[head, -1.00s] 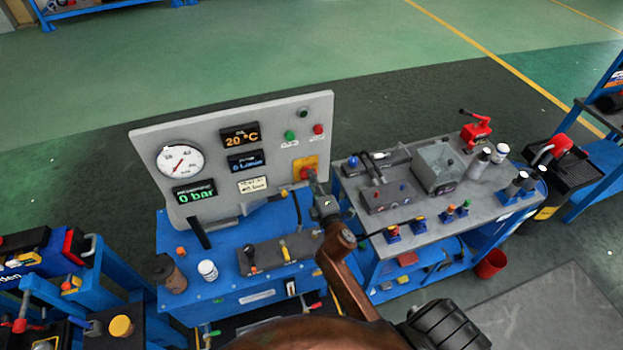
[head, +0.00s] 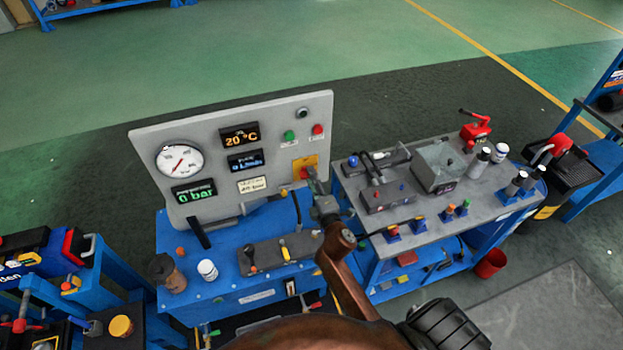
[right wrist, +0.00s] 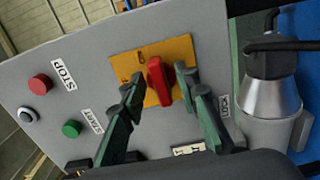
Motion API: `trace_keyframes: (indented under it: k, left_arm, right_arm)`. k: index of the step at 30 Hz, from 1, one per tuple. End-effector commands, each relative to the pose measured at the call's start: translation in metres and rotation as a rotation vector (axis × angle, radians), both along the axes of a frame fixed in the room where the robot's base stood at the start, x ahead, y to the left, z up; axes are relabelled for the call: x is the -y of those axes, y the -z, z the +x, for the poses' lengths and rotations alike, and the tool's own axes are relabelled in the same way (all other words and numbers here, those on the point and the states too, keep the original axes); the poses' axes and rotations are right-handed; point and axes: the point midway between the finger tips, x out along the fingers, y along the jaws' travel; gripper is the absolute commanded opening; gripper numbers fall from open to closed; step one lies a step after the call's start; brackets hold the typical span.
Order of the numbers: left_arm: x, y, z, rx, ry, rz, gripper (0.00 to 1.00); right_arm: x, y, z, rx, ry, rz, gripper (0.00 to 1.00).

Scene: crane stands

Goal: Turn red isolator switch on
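The red isolator switch (right wrist: 159,81) is a red handle on a yellow plate (right wrist: 124,64) on the grey panel. In the head view the red switch (head: 304,173) shows at the panel's lower right, partly hidden by my right gripper (head: 312,178). In the right wrist view my right gripper (right wrist: 160,82) is open, with one finger on each side of the red handle. Small gaps seem to show between fingers and handle; I cannot tell whether either finger touches it. My left gripper is not in view.
The grey panel (head: 217,112) carries a gauge, displays, and green (right wrist: 72,128) and red (right wrist: 39,86) buttons near the switch. A silver cylindrical fitting (right wrist: 270,105) stands close on the right in the wrist view. A workbench (head: 470,200) with several valves stands right of the panel.

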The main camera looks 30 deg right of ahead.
Motion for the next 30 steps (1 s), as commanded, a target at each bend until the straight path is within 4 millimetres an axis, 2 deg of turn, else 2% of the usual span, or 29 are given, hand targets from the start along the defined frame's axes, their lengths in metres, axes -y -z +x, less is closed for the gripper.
trace_keyframes:
  k: [5,15,21,30]
  left_arm:
    - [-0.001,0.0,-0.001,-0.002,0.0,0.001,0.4]
    - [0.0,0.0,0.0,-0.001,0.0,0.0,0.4]
    - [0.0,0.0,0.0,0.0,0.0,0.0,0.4]
    - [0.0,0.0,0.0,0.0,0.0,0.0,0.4]
  right_arm:
    - [-0.003,0.001,-0.011,-0.001,0.0,0.0,0.29]
    - [-0.018,0.002,-0.077,-0.002,0.002,0.003,0.29]
    - [-0.025,0.001,-0.106,-0.001,0.001,0.002,0.29]
    - [-0.028,0.0,-0.117,0.0,0.0,0.0,0.29]
